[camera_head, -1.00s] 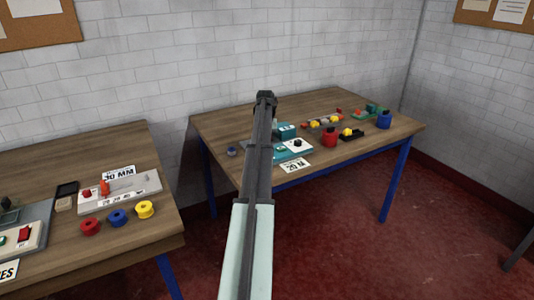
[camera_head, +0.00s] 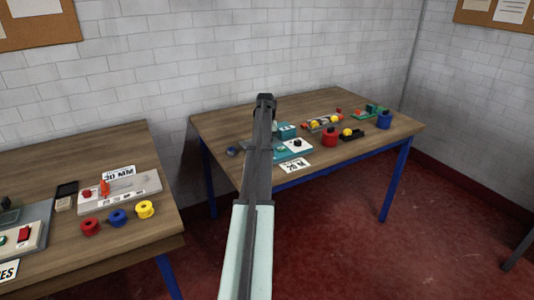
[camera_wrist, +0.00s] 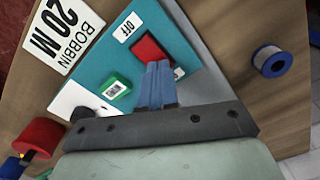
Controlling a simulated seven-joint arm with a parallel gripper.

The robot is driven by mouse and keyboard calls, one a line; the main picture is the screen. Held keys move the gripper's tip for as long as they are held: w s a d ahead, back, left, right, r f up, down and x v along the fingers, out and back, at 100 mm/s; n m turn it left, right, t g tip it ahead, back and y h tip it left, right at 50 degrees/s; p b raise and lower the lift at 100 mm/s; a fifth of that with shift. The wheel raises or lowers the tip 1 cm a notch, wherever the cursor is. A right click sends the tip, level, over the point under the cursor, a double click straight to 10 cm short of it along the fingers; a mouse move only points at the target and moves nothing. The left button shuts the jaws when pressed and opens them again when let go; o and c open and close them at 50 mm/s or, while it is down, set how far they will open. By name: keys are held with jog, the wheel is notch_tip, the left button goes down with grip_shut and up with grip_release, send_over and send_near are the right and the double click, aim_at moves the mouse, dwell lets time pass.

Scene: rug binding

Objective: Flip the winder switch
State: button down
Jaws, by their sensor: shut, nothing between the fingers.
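The teal winder (camera_head: 295,149) stands on the right-hand table, partly behind my arm in the head view. In the wrist view its teal plate (camera_wrist: 100,62) carries a red switch (camera_wrist: 146,47), a green button (camera_wrist: 115,86) and a sign reading OFF (camera_wrist: 126,28). A card reading BOBBIN 20 M (camera_wrist: 62,34) lies beside it. My gripper (camera_wrist: 157,66) is shut and empty, its blue fingertips over or against the lower part of the red switch. I cannot tell whether they touch. The fingers hide part of the switch and a small label.
A blue spool (camera_wrist: 271,61) lies right of the winder in the wrist view. Red (camera_head: 330,138) and blue (camera_head: 384,120) spools and trays with yellow pieces stand to the right in the head view. Another table (camera_head: 130,251) with devices is at left.

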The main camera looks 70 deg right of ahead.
jog(key=shift+f, duration=0.25)
jog(key=shift+r, duration=0.1)
jog(key=shift+r, duration=3.4)
